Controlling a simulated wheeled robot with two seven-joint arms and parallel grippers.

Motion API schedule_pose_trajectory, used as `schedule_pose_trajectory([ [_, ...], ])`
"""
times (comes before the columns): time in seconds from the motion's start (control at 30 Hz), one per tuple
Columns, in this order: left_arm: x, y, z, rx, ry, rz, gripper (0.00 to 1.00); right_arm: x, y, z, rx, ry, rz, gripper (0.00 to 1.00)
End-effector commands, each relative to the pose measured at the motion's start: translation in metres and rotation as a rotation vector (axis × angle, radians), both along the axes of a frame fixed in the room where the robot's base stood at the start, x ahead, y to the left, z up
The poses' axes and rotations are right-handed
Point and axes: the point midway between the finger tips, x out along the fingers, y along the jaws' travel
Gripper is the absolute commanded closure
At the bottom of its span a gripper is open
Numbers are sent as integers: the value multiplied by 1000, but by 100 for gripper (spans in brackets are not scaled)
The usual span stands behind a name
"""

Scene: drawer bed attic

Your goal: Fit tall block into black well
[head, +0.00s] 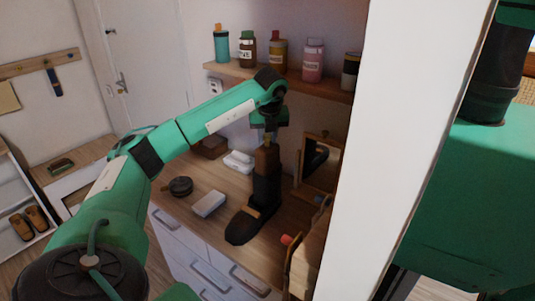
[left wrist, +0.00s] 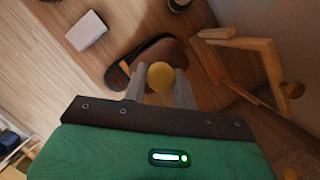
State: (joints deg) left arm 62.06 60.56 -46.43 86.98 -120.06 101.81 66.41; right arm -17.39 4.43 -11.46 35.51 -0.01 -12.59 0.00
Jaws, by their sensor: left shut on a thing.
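A tall brown block (head: 267,160) stands upright in line with the shaft of a black boot (head: 266,190), whose opening is the black well. The block's lower end meets the shaft top; how deep it sits inside is hidden. My left gripper (head: 269,134) is above the boot, pointing down and shut on the block's top. The boot's dark toe (left wrist: 116,78) shows at the left. My right gripper is not in view.
A shelf (head: 300,83) with several bottles hangs behind. A white post (head: 385,150) stands at right.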

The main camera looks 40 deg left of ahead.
Motion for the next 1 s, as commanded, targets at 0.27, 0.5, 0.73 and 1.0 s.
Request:
schedule_pose_trajectory([
  [0.27, 0, 0, -35, 0, 0, 1, 100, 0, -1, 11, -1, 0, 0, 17],
  [0.5, 0, 0, -66, 0, 2, 1, 100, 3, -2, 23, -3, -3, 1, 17],
  [0.73, 0, 0, -78, 0, -2, 1, 100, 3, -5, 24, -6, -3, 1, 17],
  [1.0, 0, 0, -81, 0, 0, 1, 66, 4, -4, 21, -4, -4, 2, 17],
])
